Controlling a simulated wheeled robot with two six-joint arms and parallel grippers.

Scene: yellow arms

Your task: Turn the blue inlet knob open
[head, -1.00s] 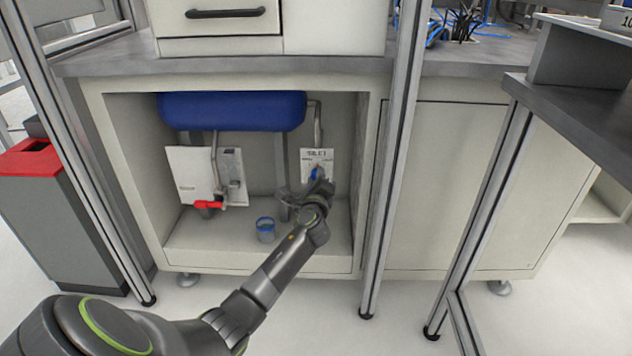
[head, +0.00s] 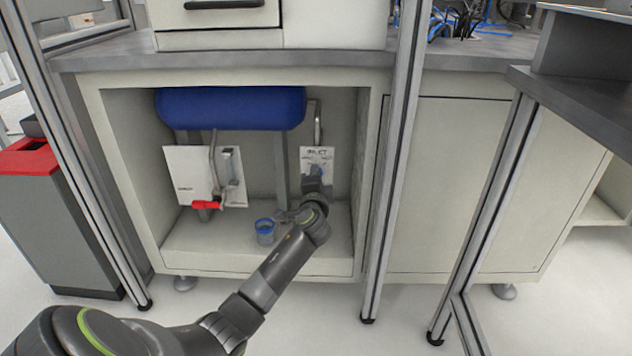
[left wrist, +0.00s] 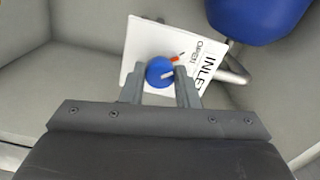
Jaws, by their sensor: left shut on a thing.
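The blue inlet knob (left wrist: 160,72) sits on a white plate marked INLET (left wrist: 199,52), with a pointer mark beside it. In the left wrist view the knob lies between the two fingers of my left gripper (left wrist: 161,80), which is shut on it. In the head view my left gripper (head: 314,184) reaches into the cabinet in front of the inlet plate (head: 318,156) and mostly hides the knob. My right gripper is not in view.
A blue tank (head: 232,108) hangs across the top of the cabinet. A red-handled valve (head: 208,205) and white plate (head: 184,172) are to the left. A small blue-rimmed cup (head: 265,231) stands on the cabinet floor near my arm. A metal post (head: 392,170) stands to the right.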

